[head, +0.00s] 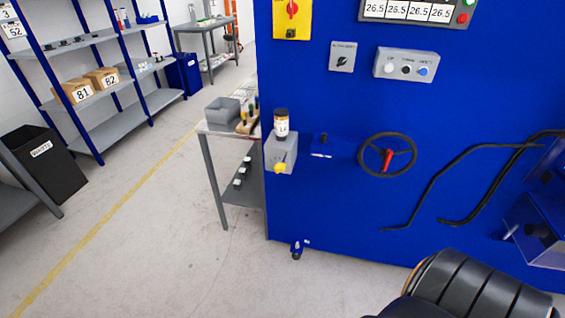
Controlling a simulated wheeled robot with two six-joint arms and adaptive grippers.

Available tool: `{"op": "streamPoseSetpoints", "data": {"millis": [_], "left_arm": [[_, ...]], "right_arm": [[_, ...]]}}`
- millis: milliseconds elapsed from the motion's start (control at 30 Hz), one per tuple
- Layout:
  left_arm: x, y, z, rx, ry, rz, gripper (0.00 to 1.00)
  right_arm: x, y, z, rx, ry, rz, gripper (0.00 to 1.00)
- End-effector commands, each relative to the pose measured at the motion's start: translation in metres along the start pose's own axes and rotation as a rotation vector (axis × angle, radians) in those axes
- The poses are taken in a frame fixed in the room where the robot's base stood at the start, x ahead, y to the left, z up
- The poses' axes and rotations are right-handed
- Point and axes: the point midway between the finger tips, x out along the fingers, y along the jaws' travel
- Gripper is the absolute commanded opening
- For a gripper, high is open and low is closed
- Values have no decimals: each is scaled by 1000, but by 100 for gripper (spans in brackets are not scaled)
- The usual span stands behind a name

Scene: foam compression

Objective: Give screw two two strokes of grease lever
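A small grey unit (281,153) is fixed at the left edge of the blue machine's front, with a labelled, dark-capped jar (281,122) on top. A yellow knob (280,168) shows low on this unit; it looks like the end of the grease lever, though the lever arm itself is hard to make out. I cannot tell which part is screw two. Neither of my grippers is in view, so nothing is seen touching the unit or its knob.
The blue machine (330,220) fills the right side, with a black handwheel (414,150), a button box (406,65) and black hoses (462,152). A small grey table (216,128) stands left of it. Shelves (95,128) and a black bin (45,168) stand far left. The floor between is clear.

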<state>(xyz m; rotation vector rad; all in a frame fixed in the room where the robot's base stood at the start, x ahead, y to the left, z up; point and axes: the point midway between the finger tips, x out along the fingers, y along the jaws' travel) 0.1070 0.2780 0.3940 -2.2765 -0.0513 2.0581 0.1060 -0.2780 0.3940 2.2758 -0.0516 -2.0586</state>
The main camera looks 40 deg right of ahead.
Motion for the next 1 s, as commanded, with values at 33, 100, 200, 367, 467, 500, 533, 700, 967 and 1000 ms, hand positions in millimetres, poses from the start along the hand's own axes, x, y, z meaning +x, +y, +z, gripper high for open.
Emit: {"op": "streamPoseSetpoints", "data": {"millis": [33,100,200,367,467,500,533,700,967,1000], "left_arm": [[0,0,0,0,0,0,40],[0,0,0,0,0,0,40],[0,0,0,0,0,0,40],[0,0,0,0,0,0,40],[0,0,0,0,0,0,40],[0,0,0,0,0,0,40],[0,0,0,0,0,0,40],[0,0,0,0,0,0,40],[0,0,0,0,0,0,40],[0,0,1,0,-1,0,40]], "right_arm": [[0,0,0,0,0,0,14],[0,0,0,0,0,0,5],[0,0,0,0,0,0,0],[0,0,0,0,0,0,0],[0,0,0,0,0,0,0],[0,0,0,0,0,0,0],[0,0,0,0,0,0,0],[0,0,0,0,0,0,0],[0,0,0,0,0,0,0],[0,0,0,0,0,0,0]]}}
